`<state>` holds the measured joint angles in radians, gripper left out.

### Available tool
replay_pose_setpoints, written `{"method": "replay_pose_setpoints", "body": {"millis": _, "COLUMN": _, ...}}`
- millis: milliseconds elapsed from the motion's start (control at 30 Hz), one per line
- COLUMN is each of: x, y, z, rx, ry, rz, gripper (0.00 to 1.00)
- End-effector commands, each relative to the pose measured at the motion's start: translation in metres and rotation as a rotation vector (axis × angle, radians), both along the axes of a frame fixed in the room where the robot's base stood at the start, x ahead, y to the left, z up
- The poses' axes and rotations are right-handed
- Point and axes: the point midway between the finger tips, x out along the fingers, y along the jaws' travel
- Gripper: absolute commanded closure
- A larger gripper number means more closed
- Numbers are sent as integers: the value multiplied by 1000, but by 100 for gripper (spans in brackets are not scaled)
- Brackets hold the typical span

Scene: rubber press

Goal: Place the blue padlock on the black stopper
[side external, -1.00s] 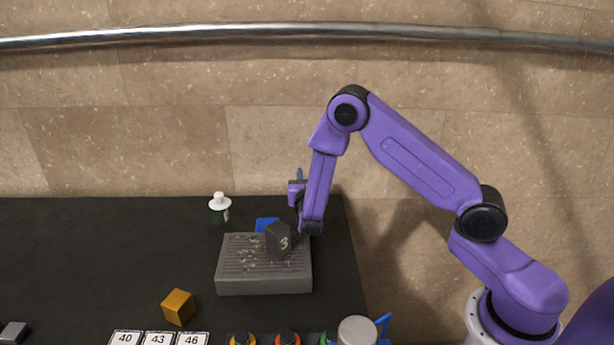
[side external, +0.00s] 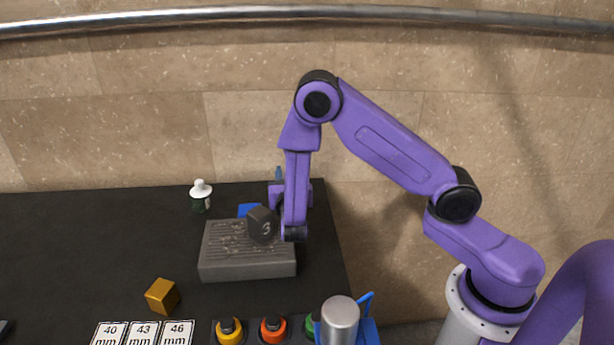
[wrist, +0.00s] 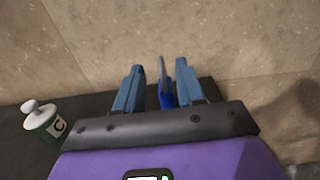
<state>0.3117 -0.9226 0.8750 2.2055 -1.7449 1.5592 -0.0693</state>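The black stopper (side external: 262,225), with a pale figure like a 3 on its face, rests tilted on the grey grooved block (side external: 247,270). A blue thing (side external: 247,210) shows just behind it, partly covered; I cannot tell whether it is the padlock. In the wrist view the blue padlock (wrist: 167,98) appears between the two blue fingers of my gripper (wrist: 158,88), its greyish shackle upward. A gap shows on its left side, and its lower part is hidden. My gripper is open. In the side view it is beside the stopper, partly hidden by my wrist.
A white-topped bottle (side external: 200,197) marked C stands left of the block. An orange cube (side external: 161,296) lies in front. Number cards (side external: 143,334), a yellow button (side external: 229,331), an orange button (side external: 273,330) and a metal cylinder (side external: 340,320) line the front. The wall is behind.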

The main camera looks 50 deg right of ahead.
Motion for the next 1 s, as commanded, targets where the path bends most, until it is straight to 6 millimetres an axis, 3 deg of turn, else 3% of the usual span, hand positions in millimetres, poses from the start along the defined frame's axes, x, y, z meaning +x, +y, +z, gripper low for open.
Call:
{"method": "replay_pose_setpoints", "body": {"millis": 233, "x": -8, "y": -2, "z": 7, "rx": 33, "ry": -11, "rz": -33, "gripper": 62}}
{"method": "replay_pose_setpoints", "body": {"millis": 367, "x": -31, "y": -9, "z": 22, "rx": 143, "ry": -33, "rz": -129, "gripper": 62}}
{"method": "replay_pose_setpoints", "body": {"millis": 500, "x": -78, "y": -17, "z": 36, "rx": 359, "ry": -50, "rz": -288, "gripper": 62}}
{"method": "replay_pose_setpoints", "body": {"millis": 667, "x": -139, "y": -15, "z": 38, "rx": 654, "ry": -41, "rz": -462, "gripper": 62}}
{"method": "replay_pose_setpoints", "body": {"millis": 833, "x": -205, "y": 3, "z": 35, "rx": 995, "ry": 9, "rz": -631, "gripper": 62}}
{"method": "replay_pose_setpoints", "body": {"millis": 1000, "x": -269, "y": 33, "z": 36, "rx": 1331, "ry": 104, "rz": -787, "gripper": 62}}
